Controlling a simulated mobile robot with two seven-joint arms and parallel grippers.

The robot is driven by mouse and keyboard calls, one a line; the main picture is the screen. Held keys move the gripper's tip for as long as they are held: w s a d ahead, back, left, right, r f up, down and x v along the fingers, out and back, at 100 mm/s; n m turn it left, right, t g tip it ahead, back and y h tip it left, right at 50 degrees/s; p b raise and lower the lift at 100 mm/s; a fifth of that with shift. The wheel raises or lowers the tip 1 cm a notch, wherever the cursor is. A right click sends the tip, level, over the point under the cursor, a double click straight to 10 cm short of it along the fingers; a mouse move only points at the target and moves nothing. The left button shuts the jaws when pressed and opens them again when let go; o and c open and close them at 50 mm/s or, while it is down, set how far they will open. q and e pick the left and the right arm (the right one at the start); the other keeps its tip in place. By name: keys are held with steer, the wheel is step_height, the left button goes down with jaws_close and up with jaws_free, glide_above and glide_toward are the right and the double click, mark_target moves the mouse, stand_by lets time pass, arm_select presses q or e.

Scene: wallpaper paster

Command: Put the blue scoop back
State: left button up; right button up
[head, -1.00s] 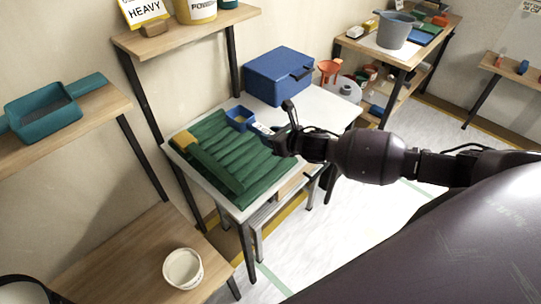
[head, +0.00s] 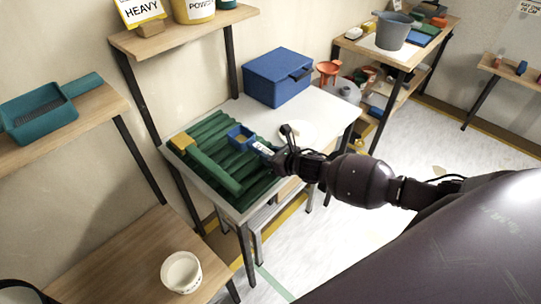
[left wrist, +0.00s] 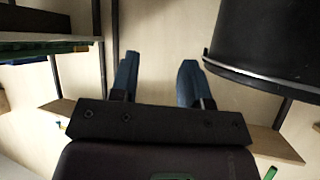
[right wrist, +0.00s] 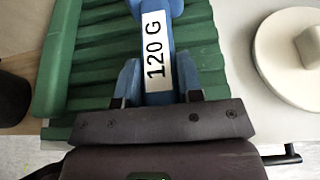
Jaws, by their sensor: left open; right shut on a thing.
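The blue scoop (head: 239,136) is at the green ribbed mat (head: 206,132) on the white table, with its square cup over the mat's right part. My right gripper (head: 272,150) is shut on its handle. In the right wrist view the handle (right wrist: 156,45) bears a white "120 G" label and lies between the fingers (right wrist: 157,80). The scoop's cup is mostly out of that view. Whether the scoop touches the mat is hard to tell. My left gripper (left wrist: 158,82) is open and empty, away from the table.
A blue box (head: 278,77) stands at the table's back. A white round lid with a knob (right wrist: 292,58) lies right of the mat. A yellow block (head: 182,142) sits at the mat's left edge. A white tub (head: 181,272) stands on the lower wooden bench.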

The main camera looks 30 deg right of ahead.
steer(key=shift+f, duration=0.15)
steer(key=o, duration=0.9)
